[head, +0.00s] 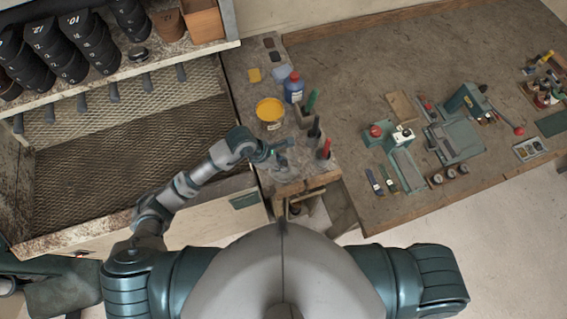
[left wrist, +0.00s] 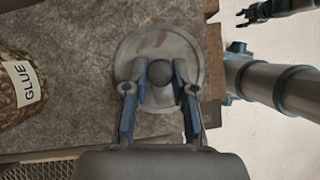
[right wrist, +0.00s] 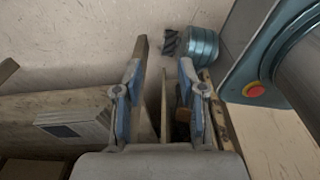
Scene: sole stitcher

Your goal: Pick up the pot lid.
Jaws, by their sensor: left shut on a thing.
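The pot lid (left wrist: 158,40) is a round grey disc with a dark ball knob (left wrist: 160,72), seen from above in the left wrist view. My left gripper (left wrist: 160,84) is shut on the knob, one finger on each side. In the head view my left gripper (head: 276,150) is over the narrow bench, in front of the open glue pot (head: 270,124), which has yellow contents. The pot, labelled GLUE, also shows in the left wrist view (left wrist: 12,92). I cannot tell whether the lid touches the bench. My right gripper (right wrist: 158,88) has its fingers apart with nothing gripped.
A blue bottle with a red cap (head: 293,88) stands behind the glue pot. Upright tools with green, black and red handles (head: 314,130) stand right of my left gripper. The larger workbench (head: 350,60) carries a green machine (head: 455,138). A shelf unit is at the left.

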